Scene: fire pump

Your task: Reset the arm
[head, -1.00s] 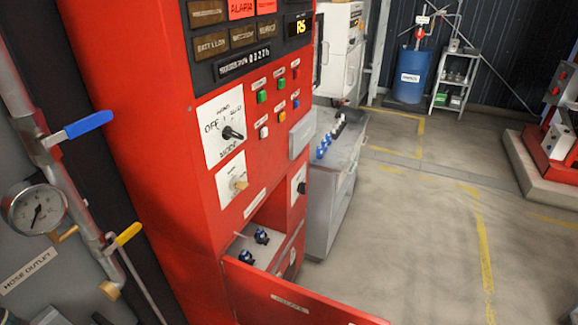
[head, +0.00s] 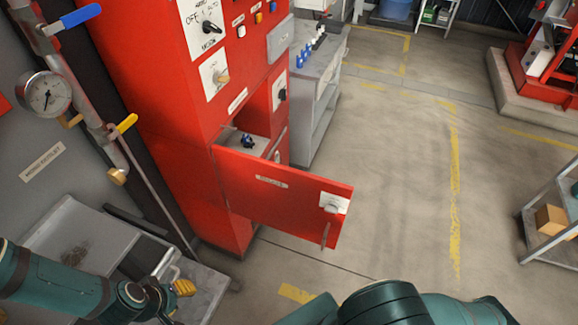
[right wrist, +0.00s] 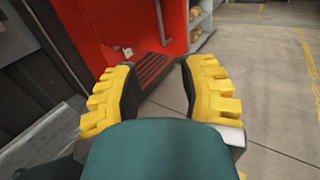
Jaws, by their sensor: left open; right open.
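My left arm comes in at the lower left of the head view, with my left gripper (head: 180,288) low beside the grey cart. One yellow finger shows clearly, and I see nothing held in it. My right arm (head: 385,305) crosses the bottom edge of the head view, its gripper out of that frame. In the right wrist view my right gripper (right wrist: 160,82) is open and empty, its yellow fingers wide apart with the red cabinet and floor beyond.
The red pump cabinet (head: 150,110) has its lower door (head: 280,195) swung open into the room. A blue-handled part (head: 247,141) shows inside. A grey cart (head: 75,235) stands lower left. A shelf (head: 545,220) is at the right edge. The middle floor is clear.

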